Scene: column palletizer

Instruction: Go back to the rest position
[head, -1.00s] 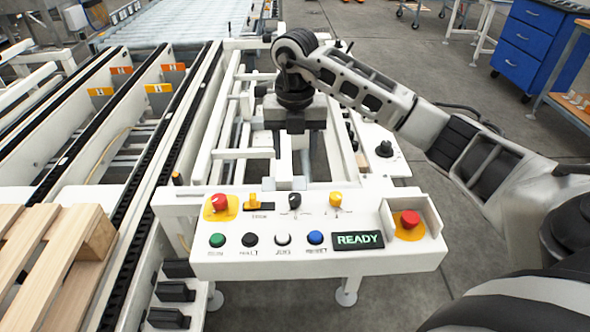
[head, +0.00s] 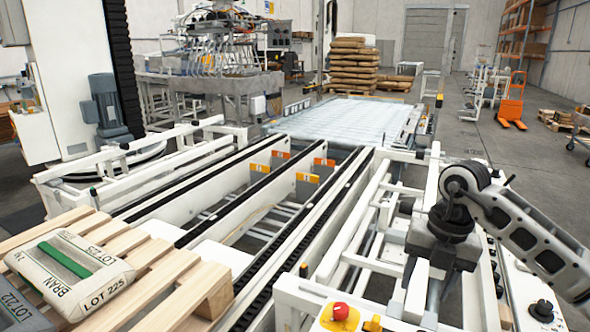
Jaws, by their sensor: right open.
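My right gripper (head: 426,290) hangs fingers down above the white frame at the lower right, open and with nothing seen between its fingers. My right arm reaches it from the right edge. The white control panel (head: 312,322) shows only in part at the bottom edge, with a red button on a yellow plate (head: 341,312) and a yellow knob (head: 372,323). The gripper is above and to the right of these controls, apart from them. The rest of the panel is out of view. My left gripper is not in view.
A wooden pallet (head: 185,290) with bags (head: 70,268) is at the lower left. Chain conveyor rails (head: 300,235) run back to a roller conveyor (head: 350,118). A stack of brown sacks (head: 353,65) stands behind. Open floor (head: 480,135) lies at the right, with an orange pallet truck (head: 512,100).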

